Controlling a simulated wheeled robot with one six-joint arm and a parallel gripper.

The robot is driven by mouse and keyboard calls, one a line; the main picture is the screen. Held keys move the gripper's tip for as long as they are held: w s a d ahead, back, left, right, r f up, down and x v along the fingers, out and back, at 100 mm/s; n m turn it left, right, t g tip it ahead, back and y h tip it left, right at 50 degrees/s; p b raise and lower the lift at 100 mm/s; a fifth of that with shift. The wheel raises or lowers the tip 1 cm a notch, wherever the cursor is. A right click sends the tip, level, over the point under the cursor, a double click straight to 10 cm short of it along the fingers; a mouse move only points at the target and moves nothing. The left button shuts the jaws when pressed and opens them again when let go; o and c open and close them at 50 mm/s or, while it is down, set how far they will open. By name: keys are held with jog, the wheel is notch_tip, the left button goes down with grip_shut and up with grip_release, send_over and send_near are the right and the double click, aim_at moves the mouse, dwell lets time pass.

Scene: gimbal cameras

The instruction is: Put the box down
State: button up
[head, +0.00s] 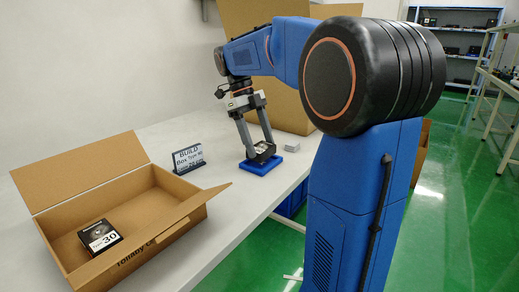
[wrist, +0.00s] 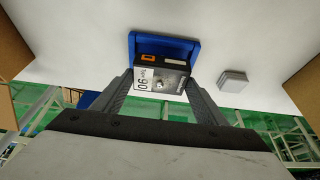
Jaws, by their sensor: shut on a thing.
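My gripper (head: 259,153) is shut on a small dark box, its fingers on either side of it. In the wrist view the box (wrist: 163,77) shows a white label reading 90 and an orange patch. The box is at a blue tray (head: 261,167) on the white table; the tray also shows behind the box in the wrist view (wrist: 163,40). In the head view the box is low over the tray and partly hidden by the fingers. I cannot tell whether it touches the tray.
An open cardboard box (head: 190,208) at the front left holds a black box labelled 30 (head: 100,236). A sign reading BUILD Box Type 90 (head: 188,158) stands left of the tray. A small grey block (head: 292,146) lies to its right. Large cardboard stands behind my arm.

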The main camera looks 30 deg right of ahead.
jog(key=shift+f, duration=1.15)
jog(key=o, duration=1.2)
jog(key=shift+f, duration=0.1)
jog(key=shift+c, duration=0.2)
jog(key=v, duration=1.2)
jog(key=shift+s, duration=0.15)
